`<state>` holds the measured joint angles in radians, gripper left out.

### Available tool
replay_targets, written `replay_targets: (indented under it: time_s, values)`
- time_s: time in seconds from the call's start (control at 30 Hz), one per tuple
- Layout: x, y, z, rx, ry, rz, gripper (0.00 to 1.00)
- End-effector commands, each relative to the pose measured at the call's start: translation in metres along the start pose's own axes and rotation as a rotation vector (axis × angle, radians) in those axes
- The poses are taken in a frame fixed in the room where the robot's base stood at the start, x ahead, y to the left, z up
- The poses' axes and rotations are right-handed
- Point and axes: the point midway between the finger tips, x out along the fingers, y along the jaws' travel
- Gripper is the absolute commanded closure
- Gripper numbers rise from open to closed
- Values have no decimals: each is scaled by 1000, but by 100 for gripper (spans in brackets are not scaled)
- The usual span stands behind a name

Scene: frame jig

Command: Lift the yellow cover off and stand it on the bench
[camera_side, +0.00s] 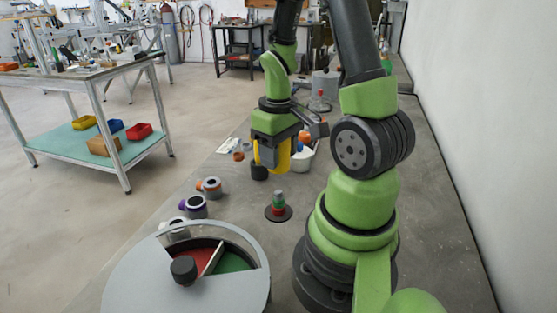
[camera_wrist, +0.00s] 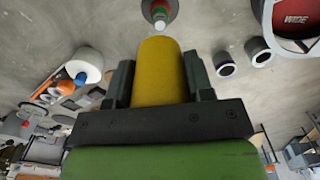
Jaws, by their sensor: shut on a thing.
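My gripper (camera_side: 268,162) is shut on the yellow cover (camera_side: 283,155), which hangs upright between the fingers above the bench (camera_side: 420,200). In the wrist view the cover (camera_wrist: 160,72) is a yellow cylinder between the two dark fingers. A small stack of red and green pieces (camera_side: 279,199) with a pale top stands uncovered on a dark round base, nearer the side camera than the cover. The stack (camera_wrist: 160,12) also shows at the top of the wrist view, apart from the cover. The cover's underside is hidden.
A dark cylinder (camera_side: 259,172) stands just below my gripper in the side view. A white tub (camera_side: 301,160) is close on the right. Grey cylindrical parts with orange (camera_side: 209,187) and purple (camera_side: 195,206) ends lie left. A round grey housing (camera_side: 130,280) with red and green sectors fills the front.

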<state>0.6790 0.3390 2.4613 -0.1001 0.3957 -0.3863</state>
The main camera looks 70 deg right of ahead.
Motion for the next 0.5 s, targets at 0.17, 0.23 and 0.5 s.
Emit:
replay_targets:
  time_s: [0.17,0.23,0.5]
  values:
    - [-12,0,-1,1,5,1,75]
    - [-16,0,-1,0,4,1,75]
    - [-33,0,0,0,4,1,75]
